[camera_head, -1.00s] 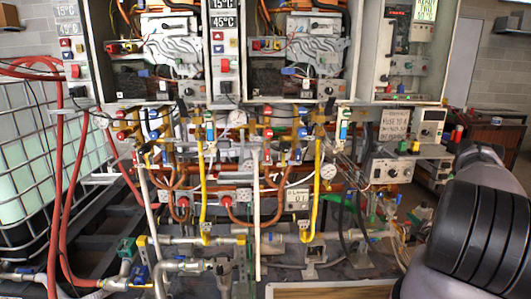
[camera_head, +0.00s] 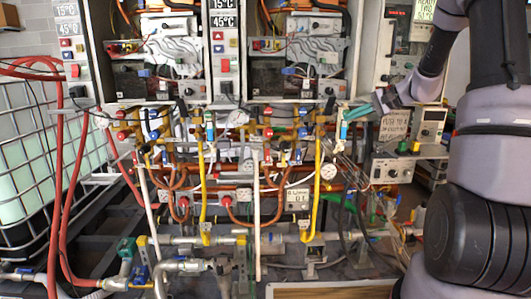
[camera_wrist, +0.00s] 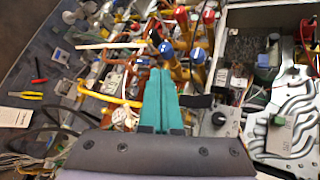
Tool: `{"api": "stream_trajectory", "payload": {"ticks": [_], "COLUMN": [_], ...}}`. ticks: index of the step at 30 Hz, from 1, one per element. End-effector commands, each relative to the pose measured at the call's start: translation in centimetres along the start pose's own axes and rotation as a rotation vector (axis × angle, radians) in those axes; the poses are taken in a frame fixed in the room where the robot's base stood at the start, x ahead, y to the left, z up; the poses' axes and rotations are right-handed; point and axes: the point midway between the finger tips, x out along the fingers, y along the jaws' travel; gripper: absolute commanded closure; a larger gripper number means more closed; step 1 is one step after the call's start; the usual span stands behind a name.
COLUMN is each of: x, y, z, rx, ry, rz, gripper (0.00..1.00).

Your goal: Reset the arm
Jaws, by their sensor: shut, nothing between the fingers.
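My arm now rises on the right side of the head view and bends over toward the heater rig. My gripper (camera_head: 350,115) is at the end of it, its teal fingers pointing left, in front of the right part of the rig just below the heater boxes. In the wrist view my gripper (camera_wrist: 160,74) shows its two teal fingers pressed together with nothing between them. Blue-capped valves (camera_wrist: 166,50) appear close past the fingertips. I cannot tell whether the fingers touch anything.
Open heater boxes (camera_head: 160,60) stand along the top, with copper pipes and yellow hoses (camera_head: 203,190) below. Red hoses (camera_head: 62,190) and a caged tank (camera_head: 25,150) are at left. A control box with a gauge (camera_head: 391,171) sits close under my gripper.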

Motion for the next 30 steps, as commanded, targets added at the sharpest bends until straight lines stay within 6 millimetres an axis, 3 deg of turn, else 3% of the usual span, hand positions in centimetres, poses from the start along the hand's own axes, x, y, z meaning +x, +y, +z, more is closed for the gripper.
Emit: {"api": "stream_trajectory", "payload": {"ticks": [1, 6, 15, 21, 30], "x": [-0.7, -3.3, -8.9, -12.9, -16.3], "y": [-1.0, -1.9, -0.2, 2.2, 4.6], "z": [2.7, 10.6, 21.7, 26.6, 29.4], "rx": [-0.040, -0.149, -0.357, -0.501, -0.621], "ry": [-0.006, 0.001, 0.113, 0.243, 0.384], "rz": [0.042, 0.196, 0.416, 0.508, 0.550], "gripper": [1.00, 1.00, 1.00, 1.00, 1.00]}}
